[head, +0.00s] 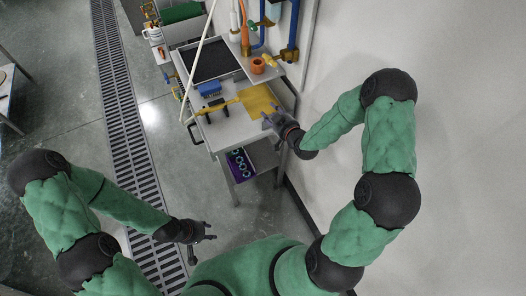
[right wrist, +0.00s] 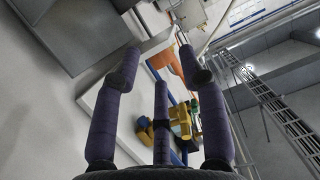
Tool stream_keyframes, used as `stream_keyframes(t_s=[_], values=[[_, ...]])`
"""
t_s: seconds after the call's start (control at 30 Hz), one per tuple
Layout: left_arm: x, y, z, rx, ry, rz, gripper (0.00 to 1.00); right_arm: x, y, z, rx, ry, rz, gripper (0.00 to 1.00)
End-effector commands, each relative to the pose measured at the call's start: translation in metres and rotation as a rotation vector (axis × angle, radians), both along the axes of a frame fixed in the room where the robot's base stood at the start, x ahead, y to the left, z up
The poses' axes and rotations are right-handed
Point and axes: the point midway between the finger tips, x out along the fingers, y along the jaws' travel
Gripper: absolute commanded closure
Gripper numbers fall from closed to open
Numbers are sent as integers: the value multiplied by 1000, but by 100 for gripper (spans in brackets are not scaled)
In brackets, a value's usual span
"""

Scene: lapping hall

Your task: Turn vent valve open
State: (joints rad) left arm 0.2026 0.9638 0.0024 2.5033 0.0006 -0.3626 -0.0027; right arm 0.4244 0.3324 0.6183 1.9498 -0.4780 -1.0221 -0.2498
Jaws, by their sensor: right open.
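In the right wrist view a yellow fitting (right wrist: 180,121) shows beyond the fingers. My right gripper (head: 271,114) is open and empty above the cart's near right corner, apart from the pipes; its spread fingers fill the right wrist view (right wrist: 163,78). My left gripper (head: 206,232) is open and empty, low above the floor.
A wall is close on the right; a floor grate (head: 118,100) runs left.

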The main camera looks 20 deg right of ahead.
Motion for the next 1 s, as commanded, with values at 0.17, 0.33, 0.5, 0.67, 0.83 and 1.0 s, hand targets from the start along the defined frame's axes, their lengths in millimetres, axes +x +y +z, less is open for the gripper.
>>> stream_keyframes(t_s=[0.17, 0.33, 0.5, 0.67, 0.83, 1.0], values=[[0, 0, -14, 0, 0, 0, 60, -7, 10, -31, 30, 68, 2, 58], [0, 0, -24, 0, 0, 0, 60, -15, 20, -57, 58, 132, 2, 58], [0, 0, -34, 0, 0, 0, 60, -24, 30, -83, 84, 196, 3, 58], [0, 0, -44, 0, 0, 0, 60, -34, 39, -107, 107, 258, 4, 58], [0, 0, -52, 0, 0, 0, 60, -44, 48, -128, 131, 316, 3, 58], [0, 0, -57, 0, 0, 0, 60, -50, 53, -141, 144, 354, 2, 58]])
